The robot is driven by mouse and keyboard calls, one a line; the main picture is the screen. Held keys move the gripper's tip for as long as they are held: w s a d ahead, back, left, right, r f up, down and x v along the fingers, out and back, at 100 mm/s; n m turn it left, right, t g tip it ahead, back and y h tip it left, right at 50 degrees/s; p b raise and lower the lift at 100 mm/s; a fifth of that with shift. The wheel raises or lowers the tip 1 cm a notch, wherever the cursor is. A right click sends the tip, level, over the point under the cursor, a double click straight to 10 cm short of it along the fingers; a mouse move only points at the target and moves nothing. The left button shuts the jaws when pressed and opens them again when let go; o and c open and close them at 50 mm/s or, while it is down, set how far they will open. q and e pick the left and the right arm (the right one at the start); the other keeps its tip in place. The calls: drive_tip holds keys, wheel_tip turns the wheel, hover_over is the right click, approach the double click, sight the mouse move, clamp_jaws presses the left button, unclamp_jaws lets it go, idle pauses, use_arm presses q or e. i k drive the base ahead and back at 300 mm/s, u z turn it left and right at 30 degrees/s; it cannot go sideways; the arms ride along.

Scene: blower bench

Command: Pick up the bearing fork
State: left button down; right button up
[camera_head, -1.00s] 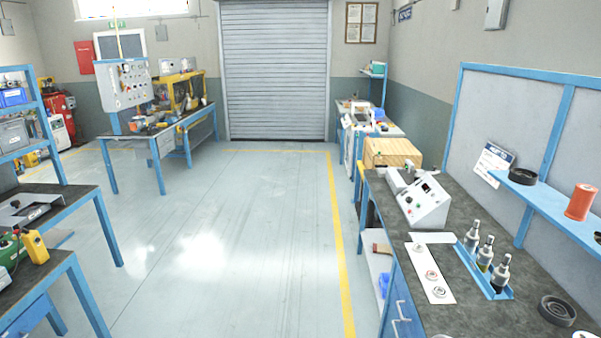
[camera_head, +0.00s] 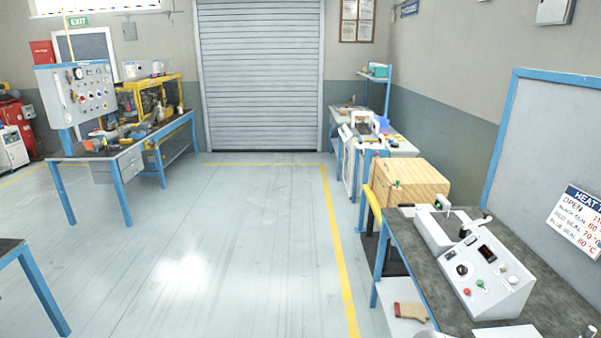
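I cannot make out a bearing fork for certain in this view. Small parts, some orange and dark, lie on the left workbench (camera_head: 104,158), too small to tell apart. Neither of my grippers is in view.
At right a dark-topped bench (camera_head: 407,241) carries a white control box (camera_head: 487,277). A wooden crate (camera_head: 410,186) and a white-framed stand (camera_head: 357,150) are beyond it. A control panel (camera_head: 80,95) stands at the left bench. The floor (camera_head: 215,240) between is clear up to the roller shutter (camera_head: 262,80).

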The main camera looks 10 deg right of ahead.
sight(400, 205)
drive_tip(key=z, duration=0.25)
drive_tip(key=i, duration=2.05)
drive_tip(key=z, duration=0.3)
